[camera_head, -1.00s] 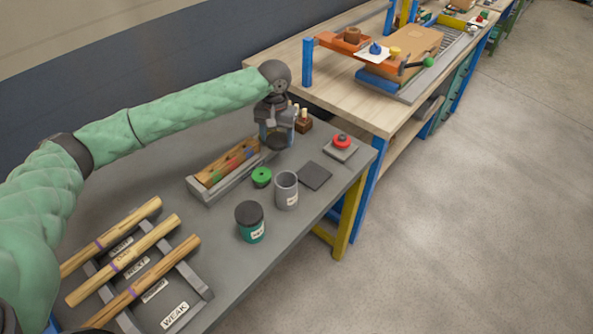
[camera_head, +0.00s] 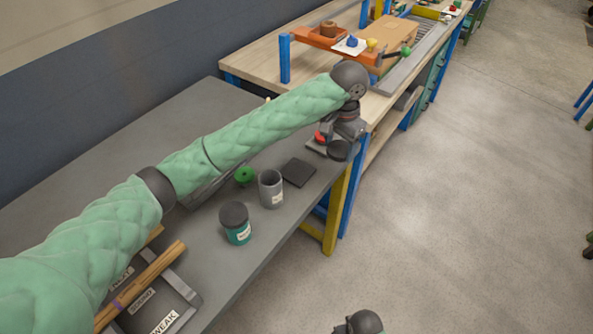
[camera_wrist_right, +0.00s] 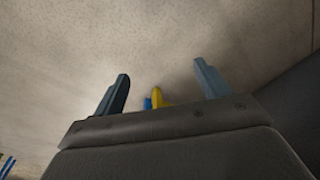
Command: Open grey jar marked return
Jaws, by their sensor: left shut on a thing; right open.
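The grey jar (camera_head: 271,190) stands upright on the grey table, its top open and hollow; the writing on its label is too small to read. My left gripper (camera_head: 342,137) is shut on a dark round lid (camera_head: 339,151), held beyond the jar to its upper right, near the table's far right corner. The fingers are largely hidden by the wrist. My right gripper (camera_wrist_right: 160,85) is open and empty over the floor, in the right wrist view.
A teal jar (camera_head: 236,225) with a dark lid stands left of the grey jar. A green round piece (camera_head: 244,175) is behind them. A dark square pad (camera_head: 298,172) lies bare to the right. A red button (camera_head: 319,137) is partly hidden.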

